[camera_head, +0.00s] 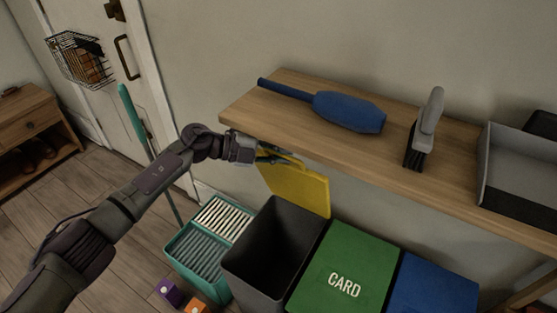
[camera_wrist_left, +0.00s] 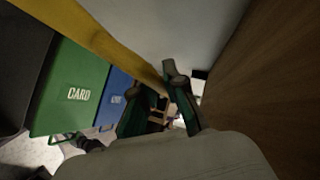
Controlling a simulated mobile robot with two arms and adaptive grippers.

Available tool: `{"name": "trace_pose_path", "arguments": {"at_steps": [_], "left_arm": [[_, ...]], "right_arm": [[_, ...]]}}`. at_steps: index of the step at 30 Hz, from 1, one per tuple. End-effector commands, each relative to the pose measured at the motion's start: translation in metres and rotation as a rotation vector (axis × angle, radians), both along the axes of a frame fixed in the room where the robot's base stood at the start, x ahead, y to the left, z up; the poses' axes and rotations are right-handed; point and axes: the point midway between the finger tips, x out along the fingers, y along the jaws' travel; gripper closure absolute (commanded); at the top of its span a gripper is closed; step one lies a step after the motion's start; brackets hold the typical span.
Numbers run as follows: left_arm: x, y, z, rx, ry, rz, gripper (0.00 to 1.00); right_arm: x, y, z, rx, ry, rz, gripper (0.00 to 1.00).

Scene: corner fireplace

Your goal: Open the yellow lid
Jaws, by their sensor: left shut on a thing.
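The yellow lid (camera_head: 298,190) stands raised, close to upright, at the back of a dark grey bin (camera_head: 270,252). The bin's mouth is open and its inside looks dark and empty. My left gripper (camera_head: 280,156) is at the lid's upper left edge, just below the wooden shelf, and is shut on the lid. In the left wrist view the lid (camera_wrist_left: 105,45) runs as a yellow band to the fingers (camera_wrist_left: 160,102). The fingertips are partly hidden in the head view. My right gripper is not in view.
The wooden shelf (camera_head: 395,165) overhangs close to my left gripper, bearing a blue duster (camera_head: 345,111), a brush (camera_head: 425,130) and a dustpan (camera_head: 515,175). A green CARD bin (camera_head: 347,265) and blue bin (camera_head: 430,288) stand right; a teal mop bucket (camera_head: 205,265) stands left.

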Motion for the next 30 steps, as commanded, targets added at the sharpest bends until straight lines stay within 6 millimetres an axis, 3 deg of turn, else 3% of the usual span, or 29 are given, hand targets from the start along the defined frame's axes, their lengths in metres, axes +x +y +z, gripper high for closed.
{"name": "trace_pose_path", "arguments": {"at_steps": [12, 13, 18, 30], "left_arm": [[0.0013, -0.0009, 0.0023, -0.002, -0.001, 0.0, 1.0], [0.0013, -0.0009, 0.0023, -0.002, -0.001, 0.0, 0.88], [0.0013, -0.0007, 0.0022, -0.002, -0.001, 0.0, 0.63], [0.0013, 0.0072, 0.0028, 0.001, -0.001, 0.004, 0.63]], "right_arm": [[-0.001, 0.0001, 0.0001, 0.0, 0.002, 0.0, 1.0], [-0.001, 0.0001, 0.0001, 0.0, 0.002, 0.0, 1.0], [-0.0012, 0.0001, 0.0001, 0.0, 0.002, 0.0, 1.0], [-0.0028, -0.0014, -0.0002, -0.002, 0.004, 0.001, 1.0]]}}
